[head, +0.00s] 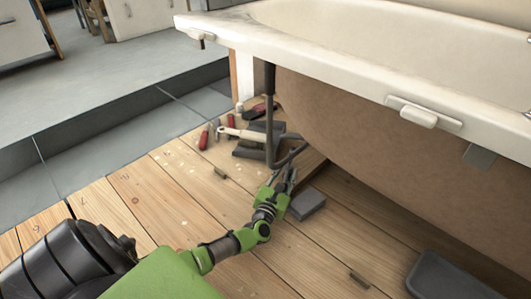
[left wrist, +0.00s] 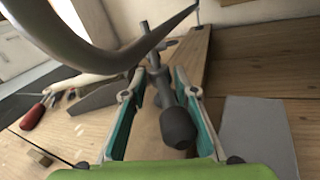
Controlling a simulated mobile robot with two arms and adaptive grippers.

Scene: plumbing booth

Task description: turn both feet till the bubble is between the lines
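The white bath (head: 300,55) stands over the wooden floor, with a brown underside. Under its near left corner is a dark bent pipe-like frame (head: 270,110). My left gripper (head: 284,180) is low under the bath beside this frame. In the left wrist view its fingers (left wrist: 160,95) are apart, on either side of a dark grey rod with a thick rounded end (left wrist: 178,127), which looks like a foot. I cannot tell whether a finger touches it. A small pale block (head: 418,115) sits on the bath's front rim; no bubble or lines are readable. The second foot is not clearly visible. My right gripper is out of view.
Red-handled tools (head: 204,138) and a pale-handled tool (head: 240,134) lie beyond the gripper. A grey block (head: 306,203) lies just right of it; it also shows in the left wrist view (left wrist: 258,130). A dark tray-like object (head: 445,278) is at lower right. Floorboards at left are mostly clear.

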